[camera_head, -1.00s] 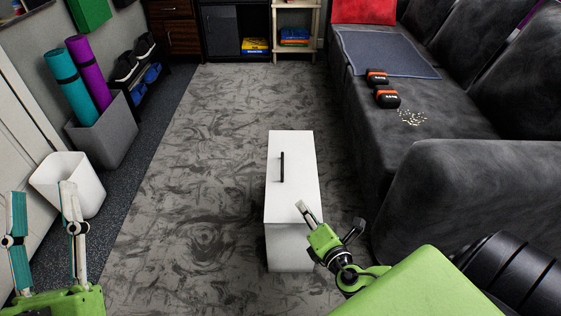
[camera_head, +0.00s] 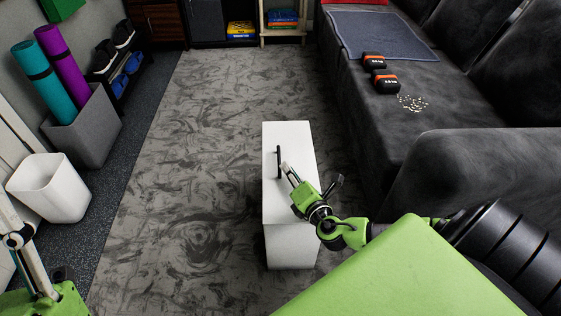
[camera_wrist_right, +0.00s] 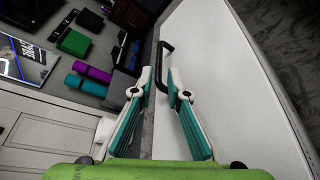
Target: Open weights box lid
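The weights box (camera_head: 288,245) is white and stands on the carpet in the middle of the head view. Its flat white lid (camera_head: 290,135) is closed and carries a black bar handle (camera_head: 279,162). My right gripper (camera_head: 285,166) is over the lid at the handle's near end. In the right wrist view its two fingers (camera_wrist_right: 160,73) are apart, with the handle (camera_wrist_right: 163,50) near and between their tips; contact cannot be told. My left gripper (camera_head: 22,240) is at the lower left edge, partly cut off, far from the box.
A white bin (camera_head: 50,187) and a grey holder (camera_head: 87,130) with rolled mats stand on the left. The carpet (camera_head: 200,150) left of and beyond the box is clear.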

